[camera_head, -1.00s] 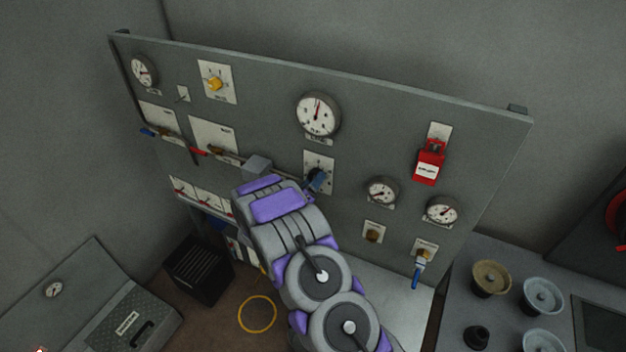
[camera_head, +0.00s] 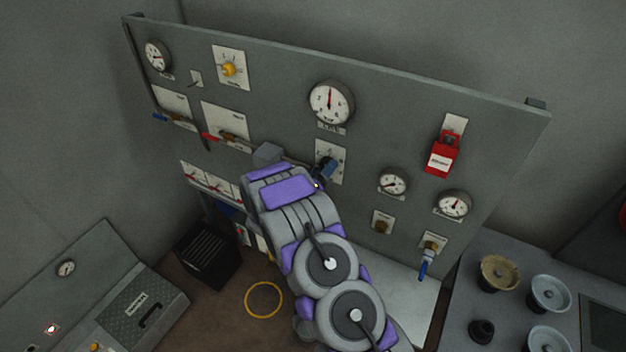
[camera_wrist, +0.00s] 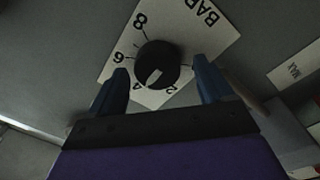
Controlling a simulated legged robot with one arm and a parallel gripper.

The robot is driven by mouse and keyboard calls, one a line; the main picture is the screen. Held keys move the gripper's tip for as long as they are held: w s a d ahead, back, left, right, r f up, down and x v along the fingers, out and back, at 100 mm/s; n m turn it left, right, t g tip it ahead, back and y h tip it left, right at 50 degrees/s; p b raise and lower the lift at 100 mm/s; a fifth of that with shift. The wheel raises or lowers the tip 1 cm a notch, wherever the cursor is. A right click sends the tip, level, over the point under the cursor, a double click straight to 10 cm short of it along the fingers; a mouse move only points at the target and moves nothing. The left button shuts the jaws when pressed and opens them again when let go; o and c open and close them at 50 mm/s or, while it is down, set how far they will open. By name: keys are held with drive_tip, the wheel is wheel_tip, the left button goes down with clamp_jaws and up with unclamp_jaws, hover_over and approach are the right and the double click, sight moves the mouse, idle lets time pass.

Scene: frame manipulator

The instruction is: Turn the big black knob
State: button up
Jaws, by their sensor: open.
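The big black knob (camera_wrist: 157,64) sits on a white dial plate (camera_wrist: 190,28) with printed numbers in the wrist view. My gripper (camera_wrist: 163,80) is open, with one blue finger on each side of the knob's lower part. I cannot tell whether either finger touches it. In the head view my gripper (camera_head: 327,168) is at the dial plate (camera_head: 338,150) in the middle of the grey panel, and it mostly hides the knob. A pale notch on the knob points down-left, between the 4 and the 2.
The grey panel (camera_head: 390,125) also holds several gauges, a yellow knob (camera_head: 229,69), a red lockout box (camera_head: 442,154) and a blue-handled valve (camera_head: 424,264). Red and blue lever handles lie left of my gripper. A counter with several round pieces stands at the right.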

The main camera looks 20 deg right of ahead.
drive_tip(key=r+b+v, duration=0.1)
drive_tip(key=v, duration=1.6)
drive_tip(key=shift+a+f+b, duration=0.2)
drive_tip(key=shift+f+b, duration=0.2)
drive_tip(key=shift+f, duration=0.1)
